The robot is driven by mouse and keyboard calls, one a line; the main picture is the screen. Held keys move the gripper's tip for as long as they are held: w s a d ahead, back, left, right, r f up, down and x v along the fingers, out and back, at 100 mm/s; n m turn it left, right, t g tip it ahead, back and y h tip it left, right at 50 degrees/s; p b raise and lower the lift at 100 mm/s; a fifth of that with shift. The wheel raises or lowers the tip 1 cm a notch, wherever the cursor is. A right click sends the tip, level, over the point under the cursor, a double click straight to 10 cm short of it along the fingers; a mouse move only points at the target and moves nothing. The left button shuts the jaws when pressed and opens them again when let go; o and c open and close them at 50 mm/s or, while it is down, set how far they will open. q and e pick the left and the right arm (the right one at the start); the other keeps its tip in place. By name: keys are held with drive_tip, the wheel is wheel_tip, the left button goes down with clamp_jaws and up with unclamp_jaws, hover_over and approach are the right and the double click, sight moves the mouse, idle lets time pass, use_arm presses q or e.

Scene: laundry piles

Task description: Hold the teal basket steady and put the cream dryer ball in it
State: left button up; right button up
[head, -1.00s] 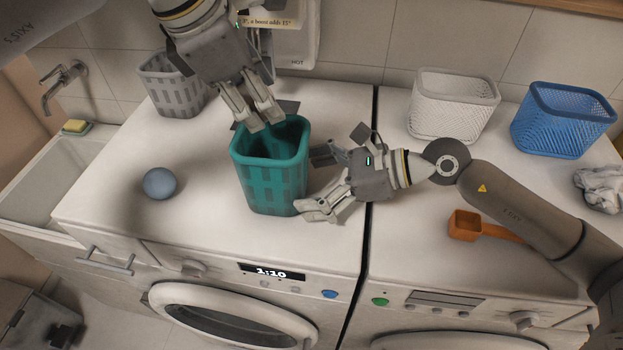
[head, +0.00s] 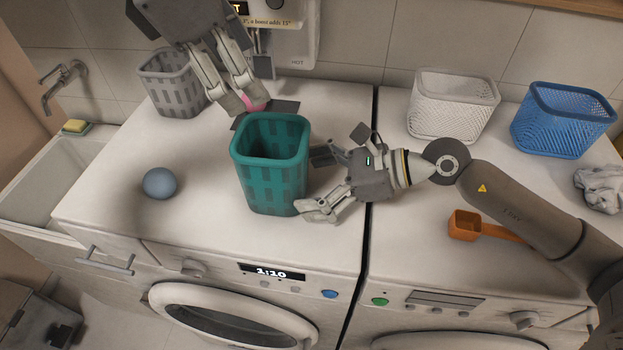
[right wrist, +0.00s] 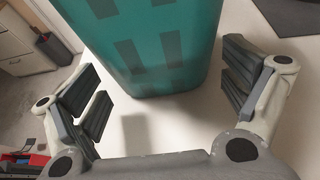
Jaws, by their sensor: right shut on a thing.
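The teal basket (head: 270,165) stands upright near the front of the left machine's top. Its inside is dark and I cannot make out its bottom. My right gripper (head: 318,182) is at its right side, shut on it. In the right wrist view the basket (right wrist: 155,45) rises between the two fingers (right wrist: 165,95). My left gripper (head: 246,104) is above and behind the basket, clear of its rim, fingers pointing down. How far its fingers are apart is unclear. No cream dryer ball is visible.
A blue-grey ball (head: 160,183) lies left of the basket. A grey basket (head: 172,85) stands at the back left. White (head: 452,105) and blue (head: 562,122) baskets, an orange scoop (head: 466,226) and a crumpled cloth (head: 600,188) are on the right machine. A sink (head: 45,185) is at left.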

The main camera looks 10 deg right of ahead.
use_arm(q)
drive_tip(key=v, duration=0.6)
drive_tip(key=shift+r, duration=0.15)
use_arm(e)
drive_tip(key=o, duration=0.7)
drive_tip(key=v, duration=1.2)
drive_tip(key=shift+f, duration=0.1)
